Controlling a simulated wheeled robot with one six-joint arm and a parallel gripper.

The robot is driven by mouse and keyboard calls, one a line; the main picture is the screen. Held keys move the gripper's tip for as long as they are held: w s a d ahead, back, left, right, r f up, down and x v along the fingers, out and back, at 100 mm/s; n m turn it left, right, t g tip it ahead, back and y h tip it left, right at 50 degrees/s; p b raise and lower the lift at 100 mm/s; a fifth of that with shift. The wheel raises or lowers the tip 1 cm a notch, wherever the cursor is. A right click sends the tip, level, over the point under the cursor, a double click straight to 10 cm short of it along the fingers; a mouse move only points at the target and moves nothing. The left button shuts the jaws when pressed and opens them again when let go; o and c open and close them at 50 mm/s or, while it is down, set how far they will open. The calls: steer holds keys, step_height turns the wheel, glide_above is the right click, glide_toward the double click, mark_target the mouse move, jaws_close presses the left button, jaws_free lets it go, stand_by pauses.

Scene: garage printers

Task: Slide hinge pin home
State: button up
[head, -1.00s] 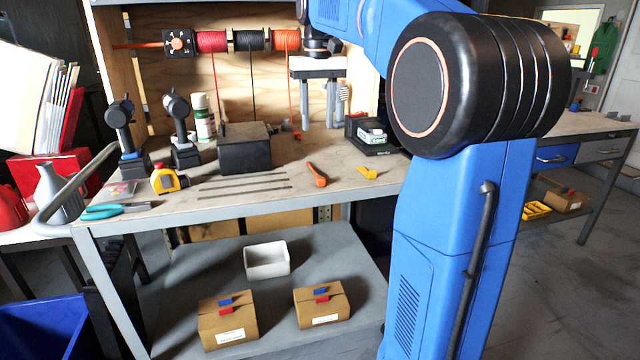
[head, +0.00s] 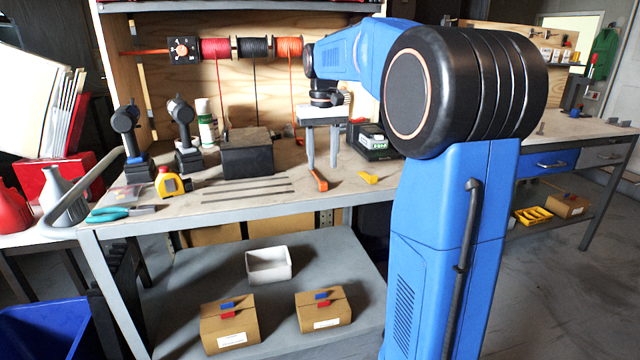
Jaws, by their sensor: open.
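My gripper (head: 322,165) hangs from the blue arm with its two grey fingers pointing down, apart and with nothing visible between them. It is above the middle of the workbench (head: 250,207), just behind an orange-handled tool (head: 319,181) in the picture. I cannot make out a hinge pin or a hinge for certain. Several thin dark strips (head: 245,190) lie flat on the bench to the left of the gripper. A small yellow piece (head: 369,177) lies to its right.
A black box (head: 246,155), two drills (head: 182,125) and a yellow tape measure (head: 168,183) stand on the left of the bench. A black-and-green case (head: 378,144) is close to the gripper's right. Wire spools (head: 254,48) hang behind. The bench front is mostly clear.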

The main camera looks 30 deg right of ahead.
mark_target(316, 177)
steer(key=shift+s+f, duration=0.1)
steer(key=shift+f, duration=3.05)
steer(key=shift+c, duration=0.3)
jaws_close()
